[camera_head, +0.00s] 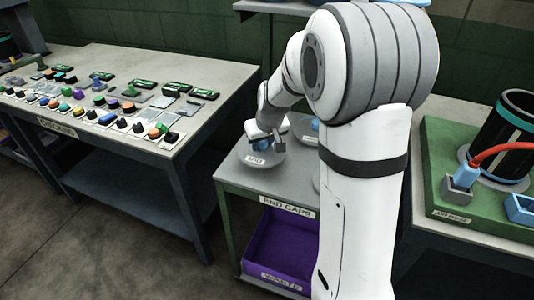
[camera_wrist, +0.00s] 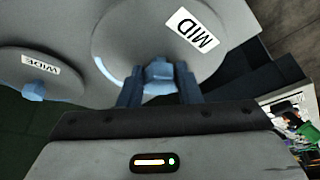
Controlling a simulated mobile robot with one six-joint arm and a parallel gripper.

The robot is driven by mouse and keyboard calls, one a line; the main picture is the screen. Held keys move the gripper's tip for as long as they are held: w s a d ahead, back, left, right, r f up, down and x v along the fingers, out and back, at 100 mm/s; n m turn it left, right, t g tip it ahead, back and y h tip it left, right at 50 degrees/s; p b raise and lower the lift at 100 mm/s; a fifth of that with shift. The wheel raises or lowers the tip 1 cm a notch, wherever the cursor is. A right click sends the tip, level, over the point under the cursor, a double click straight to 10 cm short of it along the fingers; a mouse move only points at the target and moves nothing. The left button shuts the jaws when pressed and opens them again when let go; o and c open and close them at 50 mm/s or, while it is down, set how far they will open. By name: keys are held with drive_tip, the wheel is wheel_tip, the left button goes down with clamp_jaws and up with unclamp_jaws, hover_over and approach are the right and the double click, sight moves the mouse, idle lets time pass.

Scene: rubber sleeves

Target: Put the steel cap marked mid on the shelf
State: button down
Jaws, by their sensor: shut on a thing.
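The steel cap marked MID (camera_wrist: 125,35) is a grey disc with a white label and a blue knob in the middle. My gripper (camera_wrist: 158,75) is shut on the cap's blue knob; in the head view my gripper (camera_head: 266,146) is just above the cap. A shelf edge (camera_head: 272,6) shows at the top of the head view, partly hidden by my arm.
A cap marked WIDE (camera_wrist: 40,75) with a blue knob lies beside the MID cap. A purple bin (camera_head: 270,255) sits under the cart top. A table with several coloured parts (camera_head: 205,75) stands at left, and a green board (camera_head: 450,215) with a black cylinder at right.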

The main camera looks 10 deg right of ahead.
sight(263, 152)
drive_tip(key=shift+f, duration=1.95)
drive_tip(key=shift+f+b, duration=0.2)
drive_tip(key=shift+b, duration=0.15)
drive_tip(key=c, duration=1)
unclamp_jaws()
drive_tip(key=shift+c, duration=0.2)
drive_tip(key=shift+r, duration=0.1)
